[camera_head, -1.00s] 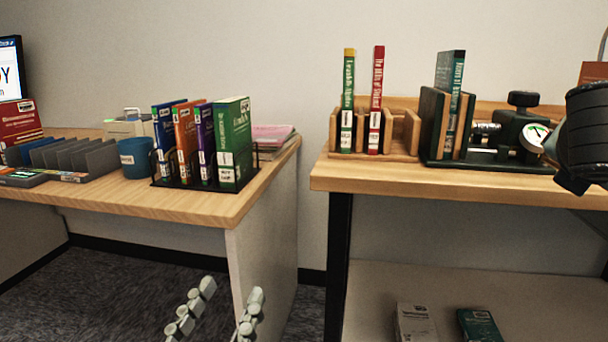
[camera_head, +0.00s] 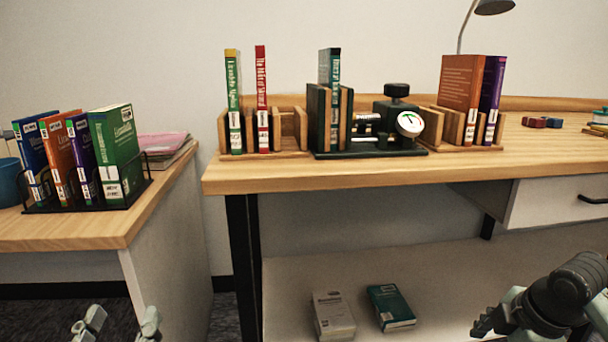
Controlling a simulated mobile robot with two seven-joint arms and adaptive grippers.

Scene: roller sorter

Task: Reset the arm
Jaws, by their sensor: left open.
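My left gripper (camera_head: 118,326) shows only as two pale finger ends at the bottom left edge, apart from each other, with nothing visible between them. It is in front of the left desk (camera_head: 100,228) and below its top. The rest of the left arm is out of view. My right arm (camera_head: 550,305) shows as a dark joint with pale parts at the bottom right, in front of the lower shelf (camera_head: 440,268).
A wooden workbench (camera_head: 350,173) carries a rack (camera_head: 292,140) with green and red books, a dark clamp with a gauge (camera_head: 409,123), and another rack (camera_head: 440,128) with orange and purple books. A wire rack of books (camera_head: 100,203) stands on the left desk.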

